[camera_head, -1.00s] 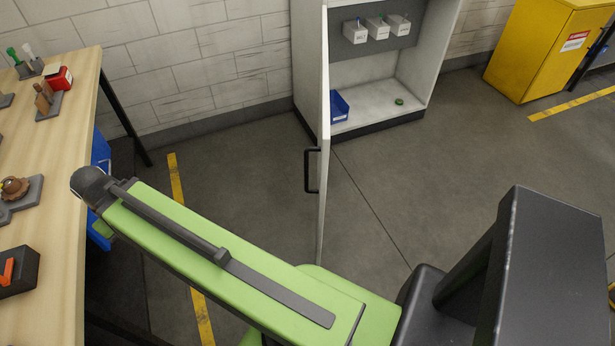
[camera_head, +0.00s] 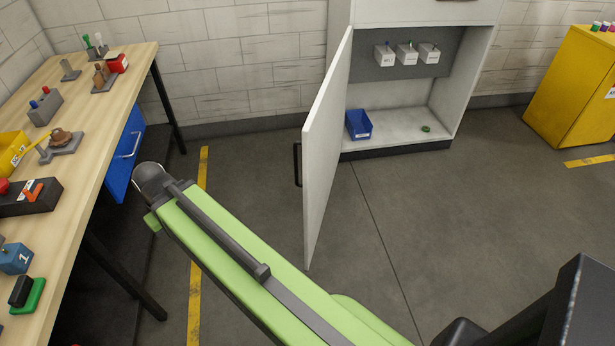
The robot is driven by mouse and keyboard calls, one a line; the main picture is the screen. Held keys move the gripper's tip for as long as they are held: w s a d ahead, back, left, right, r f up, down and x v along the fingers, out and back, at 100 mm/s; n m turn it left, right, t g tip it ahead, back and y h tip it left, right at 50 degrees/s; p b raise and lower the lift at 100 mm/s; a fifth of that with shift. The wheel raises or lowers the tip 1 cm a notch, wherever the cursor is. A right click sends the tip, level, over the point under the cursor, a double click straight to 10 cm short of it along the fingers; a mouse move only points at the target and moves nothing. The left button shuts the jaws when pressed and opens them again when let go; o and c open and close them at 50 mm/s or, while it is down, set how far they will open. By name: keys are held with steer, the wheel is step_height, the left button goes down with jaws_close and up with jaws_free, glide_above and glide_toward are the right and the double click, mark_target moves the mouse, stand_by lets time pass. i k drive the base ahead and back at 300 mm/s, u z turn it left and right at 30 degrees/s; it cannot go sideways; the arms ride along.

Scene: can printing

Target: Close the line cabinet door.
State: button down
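The line cabinet (camera_head: 397,120) is white and stands against the back wall with its front open. Its door (camera_head: 326,150) is hinged on the left side and swung wide out toward me. The black door handle (camera_head: 297,164) is on the door's outer left face. Inside are a blue bin (camera_head: 359,125), a small green ring (camera_head: 426,128) and several white boxes on the grey back panel. My green arm reaches to the upper left, with its dark joint left of the door and apart from it in the picture. My gripper is not visible.
A wooden workbench (camera_head: 118,115) with several small fixtures stands at left, with a blue drawer (camera_head: 127,152) under it. A yellow cabinet (camera_head: 577,88) stands at far right. The grey floor (camera_head: 440,215) right of the door is clear.

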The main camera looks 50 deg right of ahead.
mark_target(322, 132)
steer(key=z, duration=0.15)
steer(key=i, duration=0.9)
steer(key=u, duration=0.1)
